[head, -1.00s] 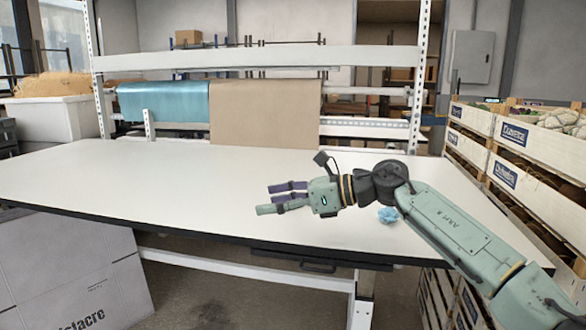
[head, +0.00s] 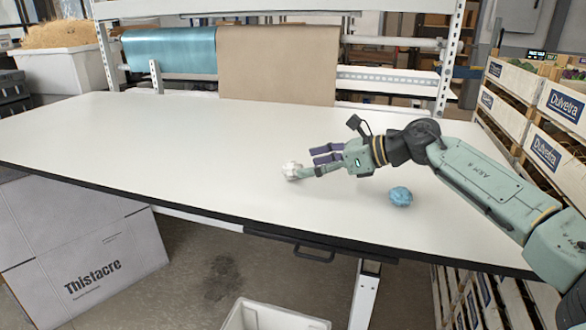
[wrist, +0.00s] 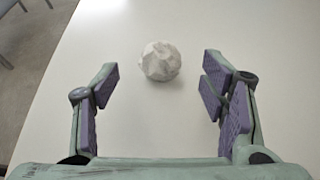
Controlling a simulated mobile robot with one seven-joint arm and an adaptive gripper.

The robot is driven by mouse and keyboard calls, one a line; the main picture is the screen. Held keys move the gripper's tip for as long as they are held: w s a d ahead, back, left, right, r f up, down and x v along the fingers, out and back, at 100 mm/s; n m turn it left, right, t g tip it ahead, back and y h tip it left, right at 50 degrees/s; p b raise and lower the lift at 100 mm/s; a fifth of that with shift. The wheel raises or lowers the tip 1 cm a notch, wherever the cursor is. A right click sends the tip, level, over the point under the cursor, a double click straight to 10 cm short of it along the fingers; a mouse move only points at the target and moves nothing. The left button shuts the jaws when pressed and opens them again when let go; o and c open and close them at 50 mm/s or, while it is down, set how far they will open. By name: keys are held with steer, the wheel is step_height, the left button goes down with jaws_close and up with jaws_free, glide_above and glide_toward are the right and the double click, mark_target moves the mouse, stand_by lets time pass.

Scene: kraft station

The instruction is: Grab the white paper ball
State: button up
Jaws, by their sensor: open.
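The white paper ball (head: 291,171) rests on the white table, just left of my gripper's fingers in the head view. In the wrist view the white paper ball (wrist: 161,61) lies ahead of the fingers, roughly centred between them and slightly beyond their tips. My gripper (head: 318,160) is open and empty, with its fingers pointing left, low over the tabletop. The purple finger pads also show wide apart in the wrist view (wrist: 160,84). No contact with the ball is visible.
A blue crumpled ball (head: 400,196) lies on the table (head: 180,150) below my arm. Wooden crates (head: 540,110) stand at the right, a grey box (head: 85,255) at the front left, and a white bin (head: 270,315) on the floor. The table's left half is clear.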

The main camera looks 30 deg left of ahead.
mark_target(300, 166)
steer(key=p+x, duration=0.1)
steer(key=x, duration=0.3)
steer(key=shift+p, duration=0.3)
steer(key=shift+a+f, duration=0.2)
steer(key=c, duration=0.9)
steer(key=shift+o, duration=0.2)
steer(key=shift+r, duration=0.1)
